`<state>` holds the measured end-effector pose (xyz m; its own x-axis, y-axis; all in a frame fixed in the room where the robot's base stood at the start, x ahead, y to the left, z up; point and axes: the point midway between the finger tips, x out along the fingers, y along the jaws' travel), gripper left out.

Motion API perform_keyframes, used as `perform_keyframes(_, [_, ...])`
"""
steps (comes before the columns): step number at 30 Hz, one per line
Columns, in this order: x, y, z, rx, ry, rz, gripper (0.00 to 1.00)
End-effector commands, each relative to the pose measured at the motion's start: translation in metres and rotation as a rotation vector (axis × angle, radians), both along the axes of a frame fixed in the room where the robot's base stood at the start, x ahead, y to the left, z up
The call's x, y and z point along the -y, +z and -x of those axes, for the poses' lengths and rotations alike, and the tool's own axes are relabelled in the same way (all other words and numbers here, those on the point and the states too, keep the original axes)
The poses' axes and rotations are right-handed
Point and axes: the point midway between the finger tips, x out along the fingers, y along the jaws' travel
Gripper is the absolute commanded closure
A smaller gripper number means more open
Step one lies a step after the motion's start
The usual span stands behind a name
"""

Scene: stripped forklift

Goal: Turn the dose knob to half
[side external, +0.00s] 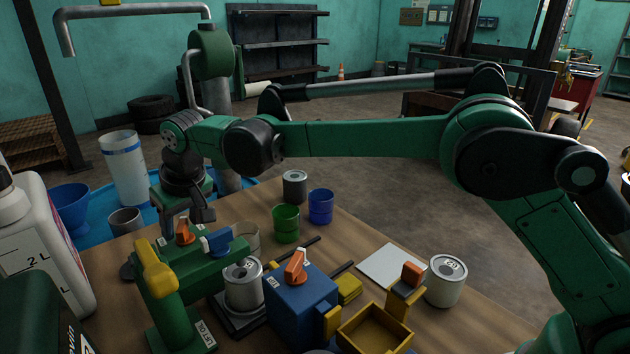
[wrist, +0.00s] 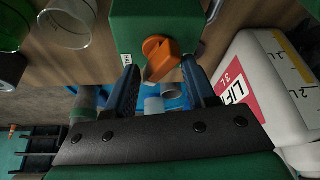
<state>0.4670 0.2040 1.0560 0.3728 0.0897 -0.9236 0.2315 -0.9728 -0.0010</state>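An orange knob (wrist: 160,55) sits on a green housing (wrist: 130,25) with a small white label, too small to read, in the wrist view. In the side view an orange knob (side external: 183,232) shows on top of the green stand (side external: 175,292), just below my gripper (side external: 187,217). My gripper also shows in the wrist view (wrist: 160,84), with its two blue fingers spread apart and the knob between and just beyond the tips. I see no clear contact. A second orange knob (side external: 295,267) is on a blue box (side external: 300,310). I cannot read which one is the dose knob.
A yellow handle (side external: 157,268) and blue lever (side external: 220,242) flank the green stand's top. A white bottle (side external: 45,255) stands at the left. A grey can (side external: 243,285), green cup (side external: 286,223) and blue cup (side external: 320,206) stand to the right. A white sheet (side external: 392,266) lies on the bench.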

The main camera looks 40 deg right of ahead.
Motion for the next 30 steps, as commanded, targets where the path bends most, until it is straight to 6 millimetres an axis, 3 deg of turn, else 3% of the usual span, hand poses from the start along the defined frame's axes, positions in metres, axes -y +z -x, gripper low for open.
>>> perform_keyframes(13, [0.003, 0.004, 0.0, 0.001, 0.562, -0.004, 0.53])
perform_keyframes(20, [0.017, 0.053, 0.015, 0.001, 0.553, 0.0, 0.53])
perform_keyframes(30, [0.065, 0.076, 0.041, 0.038, 0.386, 0.0, 0.53])
